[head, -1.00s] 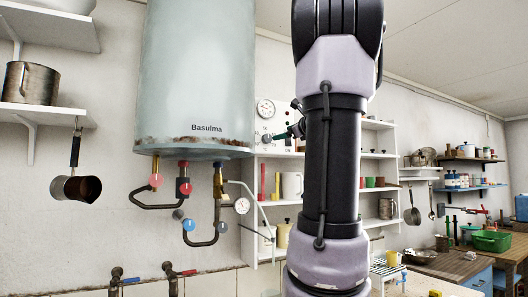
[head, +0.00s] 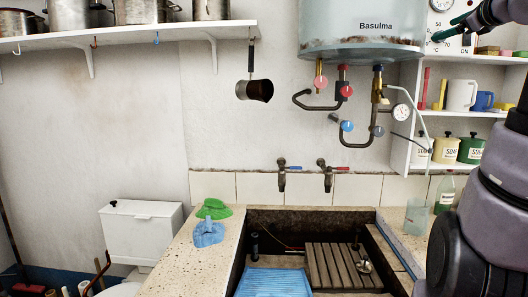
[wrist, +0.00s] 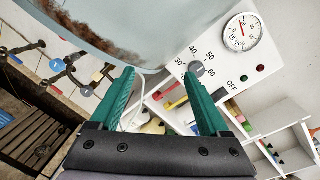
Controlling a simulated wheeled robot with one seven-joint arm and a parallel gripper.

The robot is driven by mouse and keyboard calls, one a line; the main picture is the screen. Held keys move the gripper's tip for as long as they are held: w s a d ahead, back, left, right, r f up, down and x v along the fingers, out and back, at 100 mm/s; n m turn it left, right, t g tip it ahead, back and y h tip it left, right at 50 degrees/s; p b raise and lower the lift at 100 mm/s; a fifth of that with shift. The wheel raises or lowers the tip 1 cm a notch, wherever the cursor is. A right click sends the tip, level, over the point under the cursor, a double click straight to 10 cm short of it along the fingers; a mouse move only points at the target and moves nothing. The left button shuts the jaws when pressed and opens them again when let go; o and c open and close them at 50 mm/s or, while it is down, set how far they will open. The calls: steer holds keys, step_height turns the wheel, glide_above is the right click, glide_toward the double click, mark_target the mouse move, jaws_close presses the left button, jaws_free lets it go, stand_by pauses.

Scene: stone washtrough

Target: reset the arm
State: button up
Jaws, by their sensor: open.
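My gripper (wrist: 162,100) shows in the wrist view with its two green fingers apart and nothing between them. It is in front of the white control panel (wrist: 222,62), which has a round dial marked 30 to 60 and a thermometer gauge (wrist: 243,31). In the head view, a green fingertip (head: 452,34) shows at the top right, beside the control panel and just right of the boiler (head: 375,25). My arm fills the right edge of the head view.
The stone trough (head: 312,216) holds a wooden slatted rack (head: 342,264) and a blue washboard (head: 272,283). Shelves (head: 402,147) with jars and mugs stand at right, near my arm. Pipes and valves (head: 345,90) hang below the boiler. A dark pot (head: 256,89) hangs on the wall.

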steer(key=s+a+f+n+g+y, duration=0.2)
steer(key=s+a+f+n+g, duration=0.15)
steer(key=a+f+n, duration=0.55)
steer(key=s+a+f+n+g+y, duration=0.25)
steer(key=s+a+f+n, duration=0.2)
steer(key=a, duration=0.85)
steer(key=s+a+f+n+g+h, duration=0.3)
steer(key=s+a+f+n+g, duration=0.1)
steer(key=s+f+n, duration=0.6)
steer(key=shift+s+a+f, duration=0.2)
steer(key=shift+s+f, duration=0.4)
steer(key=shift+f, duration=0.15)
steer(key=shift+s+r, duration=0.1)
steer(key=shift+s, duration=0.1)
